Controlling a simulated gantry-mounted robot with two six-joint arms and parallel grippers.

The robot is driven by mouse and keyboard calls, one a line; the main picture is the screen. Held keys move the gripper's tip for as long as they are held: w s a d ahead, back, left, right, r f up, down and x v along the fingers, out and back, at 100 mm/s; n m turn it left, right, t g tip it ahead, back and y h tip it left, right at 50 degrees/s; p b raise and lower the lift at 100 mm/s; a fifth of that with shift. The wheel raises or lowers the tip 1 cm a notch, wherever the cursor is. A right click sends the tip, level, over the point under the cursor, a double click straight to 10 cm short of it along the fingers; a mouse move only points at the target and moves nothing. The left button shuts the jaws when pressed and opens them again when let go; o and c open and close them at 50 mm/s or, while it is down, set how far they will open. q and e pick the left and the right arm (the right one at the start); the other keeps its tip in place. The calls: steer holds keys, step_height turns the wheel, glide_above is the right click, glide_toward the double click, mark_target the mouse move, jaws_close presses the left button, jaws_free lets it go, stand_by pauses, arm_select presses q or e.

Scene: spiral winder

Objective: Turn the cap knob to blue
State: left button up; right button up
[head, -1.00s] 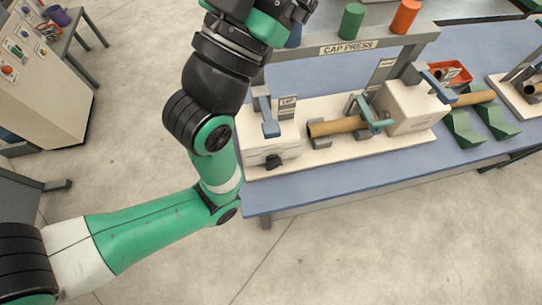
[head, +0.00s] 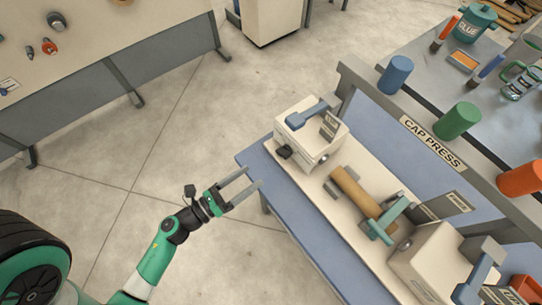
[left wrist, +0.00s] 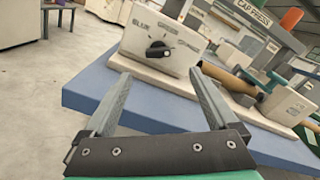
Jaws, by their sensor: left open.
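The cap knob (left wrist: 158,49) is a black knob on the front face of a white box (left wrist: 160,18) at the bench's left end. In the left wrist view, the labels BLUE, GREEN and ORANGE run from left to right above it. I cannot tell surely which label it points to. The knob also shows small and dark in the head view (head: 284,153). My left gripper (head: 253,178) is open and empty, in front of the box and apart from the knob. In the left wrist view its fingers (left wrist: 160,76) point towards the knob from below. My right gripper is not in view.
The box stands on a cream base on the blue bench (head: 330,258). A brown tube (head: 356,192) and a teal clamp (head: 388,222) lie to its right. Blue (head: 397,74), green (head: 458,121) and orange (head: 520,178) cylinders top the CAP PRESS rail. Left of the bench is open floor.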

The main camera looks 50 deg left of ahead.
mark_target(279, 154)
arm_select(q)
steer(key=w, duration=0.8)
steer(key=w+a, duration=0.1)
steer(key=w, duration=0.3)
steer(key=shift+s, duration=0.1)
steer(key=c, duration=1.4)
